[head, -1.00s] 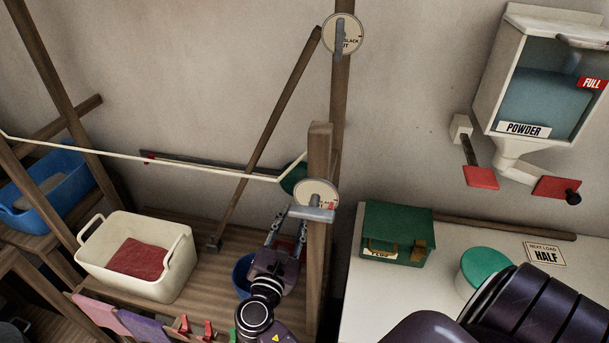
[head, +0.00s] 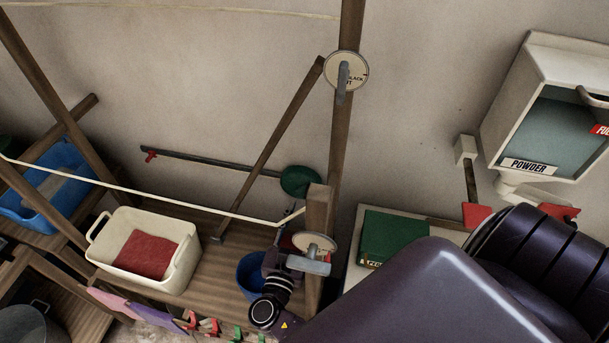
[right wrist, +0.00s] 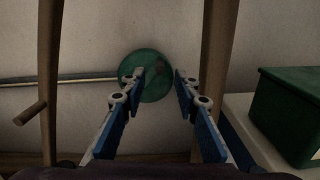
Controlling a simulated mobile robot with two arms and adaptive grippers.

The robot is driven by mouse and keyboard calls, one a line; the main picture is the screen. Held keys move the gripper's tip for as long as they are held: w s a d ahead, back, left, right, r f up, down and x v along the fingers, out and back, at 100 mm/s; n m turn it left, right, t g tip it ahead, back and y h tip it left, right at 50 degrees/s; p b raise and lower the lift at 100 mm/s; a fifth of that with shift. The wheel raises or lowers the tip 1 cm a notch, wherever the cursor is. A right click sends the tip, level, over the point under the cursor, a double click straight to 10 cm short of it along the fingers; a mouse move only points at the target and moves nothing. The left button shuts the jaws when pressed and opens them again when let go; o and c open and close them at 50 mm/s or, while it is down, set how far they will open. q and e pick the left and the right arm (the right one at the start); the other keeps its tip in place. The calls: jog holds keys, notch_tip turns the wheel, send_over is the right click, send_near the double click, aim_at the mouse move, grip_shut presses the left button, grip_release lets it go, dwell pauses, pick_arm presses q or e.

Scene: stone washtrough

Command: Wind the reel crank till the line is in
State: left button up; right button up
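Two pale round reel discs are on the wooden post at centre in the head view: an upper one (head: 360,62) with a grey crank and a partly readable "...LACK IT" label, and a lower one (head: 315,243) with a grey crank (head: 308,265). A pale line (head: 170,203) runs slanting from the left to the lower reel's post. My right gripper (right wrist: 160,78) is open and empty in the right wrist view, its fingers pointing toward a green disc behind them. In the head view it is beside the lower reel, its fingers mostly hidden. My left gripper is not in view.
A green disc (head: 300,180) ends a dark bar along the wall. A cream tub (head: 184,268) with red contents and a blue bucket (head: 250,277) stand on the wooden shelf. A green box (head: 390,236) and powder dispenser (head: 560,115) are at the right. My dark arm covers the lower right.

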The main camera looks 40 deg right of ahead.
jog(key=p+x, duration=0.1)
jog(key=x, duration=0.3)
jog(key=shift+d, duration=0.1)
grip_shut()
